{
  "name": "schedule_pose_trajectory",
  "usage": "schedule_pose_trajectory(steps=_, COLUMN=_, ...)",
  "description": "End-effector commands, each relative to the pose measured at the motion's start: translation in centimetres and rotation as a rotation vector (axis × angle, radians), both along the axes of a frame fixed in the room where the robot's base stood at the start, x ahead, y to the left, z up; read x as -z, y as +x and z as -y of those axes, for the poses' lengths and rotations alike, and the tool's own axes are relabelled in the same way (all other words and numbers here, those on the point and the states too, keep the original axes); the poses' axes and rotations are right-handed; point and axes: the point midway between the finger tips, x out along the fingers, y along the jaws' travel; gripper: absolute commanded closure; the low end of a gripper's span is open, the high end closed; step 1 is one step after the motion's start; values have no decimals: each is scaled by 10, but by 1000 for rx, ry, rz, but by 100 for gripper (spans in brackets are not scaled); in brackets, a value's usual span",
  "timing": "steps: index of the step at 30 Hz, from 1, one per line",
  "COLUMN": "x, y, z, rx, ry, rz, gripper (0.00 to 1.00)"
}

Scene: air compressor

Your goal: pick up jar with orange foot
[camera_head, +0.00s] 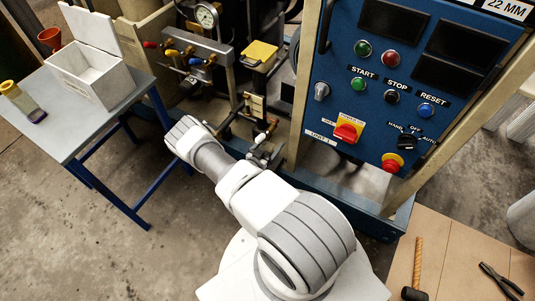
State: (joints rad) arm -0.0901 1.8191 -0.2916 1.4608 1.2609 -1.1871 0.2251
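A jar (22,101) is on the left end of the grey-topped table. It has a yellow end at the upper left, a clear middle and a dark purple end at the lower right. An orange-red cup-like piece (50,38) stands at the table's back left, partly behind the white box. My white and grey arm reaches up from the bottom centre. Small grey parts (264,153) beside it may be my gripper, but its fingers are not clear. The jar is well to the left of my arm, apart from it.
An open white box (88,76) with a raised lid stands on the table (122,112), right of the jar. A blue control panel (385,90) with frame, gauges and valves stands close to my arm. A hammer (415,270) and pliers (500,280) lie on a board at lower right.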

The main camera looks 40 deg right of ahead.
Motion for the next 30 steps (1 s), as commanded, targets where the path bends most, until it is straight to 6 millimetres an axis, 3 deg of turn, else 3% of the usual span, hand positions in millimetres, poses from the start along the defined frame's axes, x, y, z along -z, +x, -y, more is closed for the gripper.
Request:
schedule_pose_trajectory(steps=2, x=0, y=0, z=0, rx=0, ry=0, rz=0, gripper=32)
schedule_pose_trajectory(steps=13, x=0, y=0, z=0, rx=0, ry=0, rz=0, gripper=99)
schedule_pose_trajectory(steps=30, x=-5, y=4, z=3, rx=-1, ry=0, rz=1, gripper=100)
